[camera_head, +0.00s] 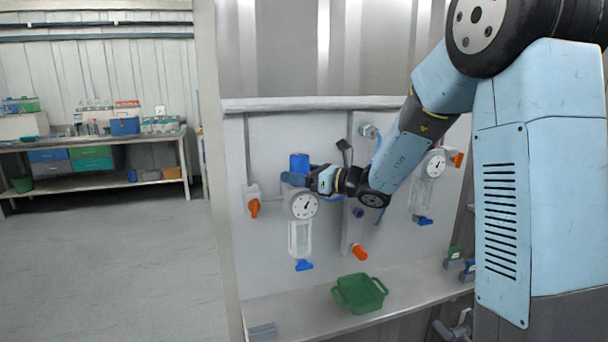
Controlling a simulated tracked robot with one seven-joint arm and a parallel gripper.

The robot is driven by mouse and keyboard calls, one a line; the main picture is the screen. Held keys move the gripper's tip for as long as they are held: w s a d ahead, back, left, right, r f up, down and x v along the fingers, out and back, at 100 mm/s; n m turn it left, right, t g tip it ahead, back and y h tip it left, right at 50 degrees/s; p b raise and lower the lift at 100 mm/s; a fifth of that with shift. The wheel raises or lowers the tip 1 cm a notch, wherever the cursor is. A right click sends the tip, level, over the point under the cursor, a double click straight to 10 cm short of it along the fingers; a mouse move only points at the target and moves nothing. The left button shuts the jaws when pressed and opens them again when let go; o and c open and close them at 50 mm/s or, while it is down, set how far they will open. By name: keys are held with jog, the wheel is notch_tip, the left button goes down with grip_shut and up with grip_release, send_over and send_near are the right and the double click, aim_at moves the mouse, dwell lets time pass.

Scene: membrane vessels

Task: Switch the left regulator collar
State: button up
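The left regulator stands on the grey wall panel, with a round white gauge (304,206) on its front. A blue cylindrical cap, which looks like its collar (299,162), sits above the gauge. A clear vessel (300,240) hangs below, with a blue valve handle (304,265) at its bottom. My gripper (300,180) reaches in from the right and is at the regulator, just below the blue cap and above the gauge. The fingers overlap the regulator body. I cannot tell whether they touch the collar or how far apart they are.
An orange handle (254,207) is left of the regulator. A second gauge (435,164) and vessel are at right, partly behind my arm. An orange knob (360,253) sticks out low in the middle. A green bin (359,293) stands on the metal shelf (300,313).

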jog(key=shift+w+d+r, duration=0.1)
jog(key=shift+d, duration=0.05)
jog(key=c, duration=1)
jog(key=shift+w+r, duration=0.1)
jog(key=shift+r, duration=0.7)
jog(key=o, duration=1.3)
jog(key=shift+o, duration=0.7)
jog(key=shift+f, duration=0.1)
jog(key=v, duration=1.4)
